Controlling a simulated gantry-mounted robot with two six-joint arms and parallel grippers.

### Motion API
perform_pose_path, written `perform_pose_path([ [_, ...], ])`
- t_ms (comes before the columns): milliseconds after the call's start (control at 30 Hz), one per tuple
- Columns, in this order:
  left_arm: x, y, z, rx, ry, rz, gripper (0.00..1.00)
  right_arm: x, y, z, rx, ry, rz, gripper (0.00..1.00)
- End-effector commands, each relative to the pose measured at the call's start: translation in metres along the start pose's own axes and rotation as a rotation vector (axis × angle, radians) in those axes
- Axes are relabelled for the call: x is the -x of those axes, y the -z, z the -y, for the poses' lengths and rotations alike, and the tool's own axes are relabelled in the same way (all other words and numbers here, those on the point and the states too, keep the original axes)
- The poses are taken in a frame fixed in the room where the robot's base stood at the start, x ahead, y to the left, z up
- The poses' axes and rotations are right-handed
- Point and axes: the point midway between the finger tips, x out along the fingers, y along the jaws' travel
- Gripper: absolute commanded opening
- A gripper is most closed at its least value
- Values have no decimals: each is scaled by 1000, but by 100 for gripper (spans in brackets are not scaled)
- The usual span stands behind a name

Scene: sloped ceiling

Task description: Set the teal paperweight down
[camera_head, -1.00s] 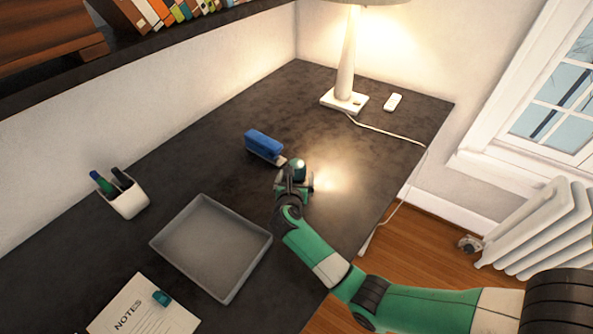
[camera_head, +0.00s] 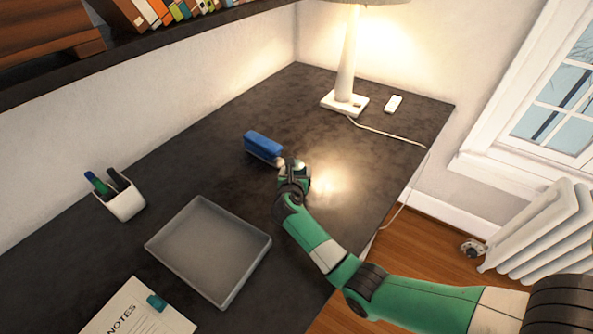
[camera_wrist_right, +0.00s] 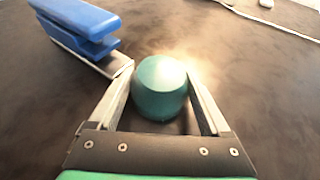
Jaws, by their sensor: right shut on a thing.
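The teal paperweight (camera_wrist_right: 160,88) is a rounded, flat-topped piece between the two fingers of my right gripper in the right wrist view. My right gripper (camera_head: 295,172) is shut on it, over the desk just right of the blue stapler. In the wrist view the right gripper (camera_wrist_right: 160,98) has one finger on each side of the paperweight. In the head view the gripper largely covers the paperweight. I cannot tell whether its underside touches the desk. My left gripper is not in view.
The blue stapler (camera_head: 263,146) lies close to the right gripper's left side. A grey tray (camera_head: 207,250) and notepad (camera_head: 135,312) lie nearer; a pen cup (camera_head: 122,205) stands left. A white lamp (camera_head: 346,75) stands behind. The dark desk (camera_head: 370,165) is clear to the gripper's right.

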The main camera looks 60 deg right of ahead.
Motion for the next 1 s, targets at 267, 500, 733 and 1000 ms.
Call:
perform_pose_path([
  [267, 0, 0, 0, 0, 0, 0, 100, 0, -1, 0, 0, -1, 2, 0],
  [500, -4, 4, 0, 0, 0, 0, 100, 4, -10, 0, -1, -1, 3, 0],
  [733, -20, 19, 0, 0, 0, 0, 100, 26, -42, 3, -3, -2, 4, 0],
  [1000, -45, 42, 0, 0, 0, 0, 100, 105, -73, 33, 0, -4, 2, 0],
])
